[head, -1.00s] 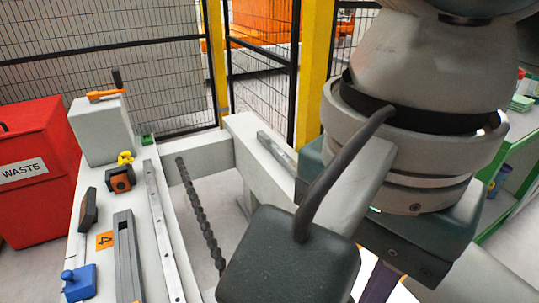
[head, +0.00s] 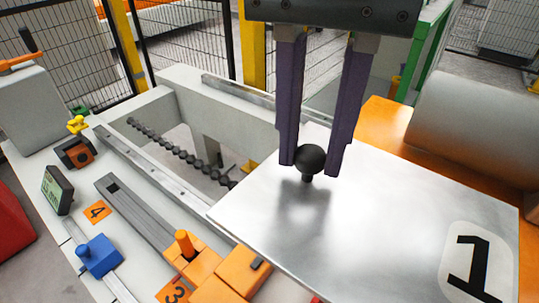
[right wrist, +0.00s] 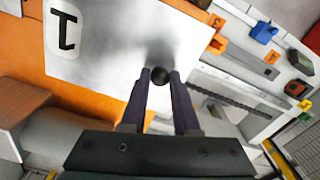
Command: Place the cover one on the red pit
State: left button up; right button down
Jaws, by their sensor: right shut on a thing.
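Cover one is a flat silver metal plate (head: 375,195) with a black "1" on a white patch and a black ball knob (head: 311,157). My right gripper (head: 312,167), with purple fingers, points down and is shut on the knob. In the right wrist view, the fingers (right wrist: 160,78) flank the knob over the plate (right wrist: 110,55). The plate looks level, beside and partly over an orange surface (head: 383,118); I cannot tell whether it touches it. No red pit shows clearly; the plate may hide it. My left gripper is not in view.
A white bench with rails (head: 130,163) lies left, carrying a blue block (head: 99,256), orange blocks (head: 205,268) and a dark screen (head: 57,188). A dark twisted rod (head: 180,150) spans the gap behind.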

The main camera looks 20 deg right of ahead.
jog(key=f+b, duration=0.7)
jog(key=f, duration=1.1)
jog(key=shift+d+f, duration=0.2)
jog(key=c, duration=0.7)
grip_release()
jog(key=shift+o, duration=0.2)
